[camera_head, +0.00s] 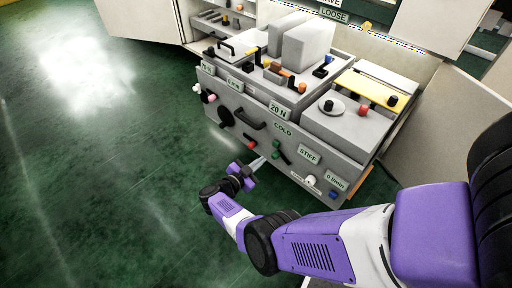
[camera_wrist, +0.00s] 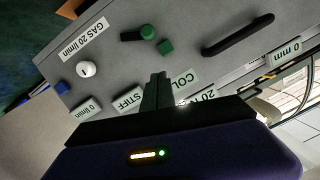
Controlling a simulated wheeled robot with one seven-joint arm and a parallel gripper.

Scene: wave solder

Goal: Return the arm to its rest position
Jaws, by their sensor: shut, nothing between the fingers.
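My purple and white arm reaches out from the right in the head view. My gripper (camera_head: 257,165) is at the front face of the grey wave solder machine (camera_head: 240,105), close to a green knob (camera_head: 275,154). In the wrist view my gripper (camera_wrist: 157,78) shows as two dark fingers pressed together, shut and empty. Whether the fingertips touch the panel I cannot tell.
The panel carries a black bar handle (camera_wrist: 238,34), a white knob (camera_wrist: 86,69) and a blue knob (camera_wrist: 62,87). A red knob (camera_head: 251,145) sits close to my gripper. Open cabinet doors (camera_head: 138,18) stand behind. The green floor (camera_head: 110,190) at left is clear.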

